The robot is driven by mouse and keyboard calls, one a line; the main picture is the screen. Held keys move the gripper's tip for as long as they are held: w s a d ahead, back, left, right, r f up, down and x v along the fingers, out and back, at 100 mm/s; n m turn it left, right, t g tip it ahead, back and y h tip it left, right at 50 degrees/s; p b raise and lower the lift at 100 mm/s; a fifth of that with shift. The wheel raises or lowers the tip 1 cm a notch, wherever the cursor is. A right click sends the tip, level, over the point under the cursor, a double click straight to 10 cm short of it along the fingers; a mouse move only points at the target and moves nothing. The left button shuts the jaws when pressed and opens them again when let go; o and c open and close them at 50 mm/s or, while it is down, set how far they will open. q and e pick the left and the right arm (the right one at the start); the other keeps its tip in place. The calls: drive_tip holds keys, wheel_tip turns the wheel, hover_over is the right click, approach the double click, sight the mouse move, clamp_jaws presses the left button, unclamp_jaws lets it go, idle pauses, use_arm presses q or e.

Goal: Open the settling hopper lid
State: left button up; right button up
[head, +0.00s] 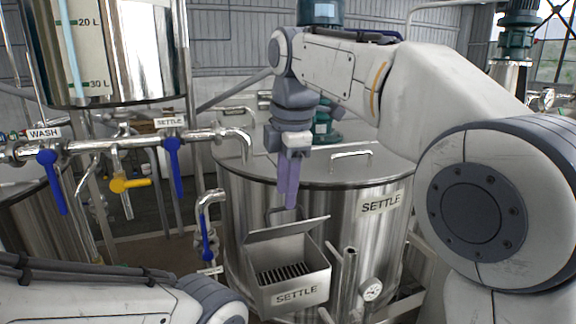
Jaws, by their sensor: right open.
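The settling hopper (296,295) is a grey metal box labelled SETTLE, low in front of the SETTLE tank. Its lid (288,230) is raised at the hopper's back edge and tilted, so the mouth is uncovered and a dark slotted grate (283,272) shows inside. A small bar handle (271,212) sticks up behind the lid's upper edge. My right gripper (290,206) points down just above the lid, beside the handle. Its purple fingers look apart and hold nothing that I can see. Whether they touch the handle or lid is unclear. My left gripper is out of view.
The large steel SETTLE tank (390,235) stands right behind the hopper. An upright pipe (350,272) and a gauge (372,290) are at the hopper's right. Blue-handled valves (172,160), a yellow-handled valve (130,184) and another blue handle (206,243) are at left.

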wheel_tip(320, 180, up, 7)
drive_tip(key=s+p, duration=0.1)
drive_tip(key=shift+s+d, duration=0.2)
